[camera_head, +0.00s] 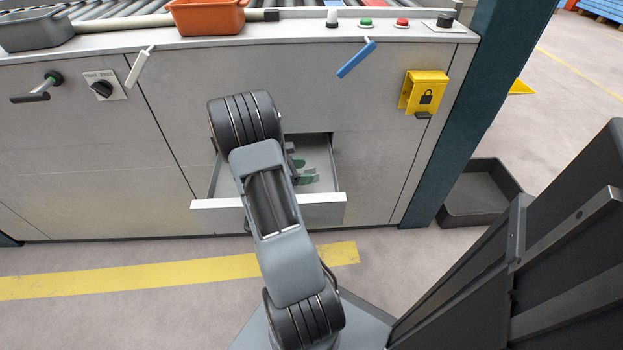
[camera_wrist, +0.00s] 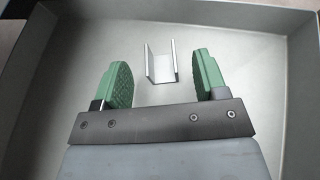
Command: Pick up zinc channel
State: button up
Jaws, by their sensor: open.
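The zinc channel (camera_wrist: 160,66) is a short, light grey U-shaped piece. It lies on the floor of the open drawer (camera_head: 325,205), and in the wrist view it shows ahead of my gripper, between the lines of the two fingers. My gripper (camera_wrist: 162,82) is open and empty, with green ridged finger pads on both sides. In the head view my gripper (camera_head: 303,172) is low inside the drawer, partly behind my arm. The channel cannot be made out in the head view. Whether the fingers are level with it cannot be told.
The drawer walls (camera_wrist: 225,22) surround my gripper closely. Above is the machine's top ledge with an orange bin (camera_head: 207,17), a grey bin (camera_head: 36,32) and several buttons. A yellow lock box (camera_head: 423,92) and a blue handle (camera_head: 356,59) are on the front. A dark tray (camera_head: 478,192) stands on the floor.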

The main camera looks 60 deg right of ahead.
aim_at(313, 171)
jog(key=shift+b+x, duration=0.6)
jog(key=shift+x, duration=1.4)
jog(key=shift+a, duration=0.1)
jog(key=c, duration=1)
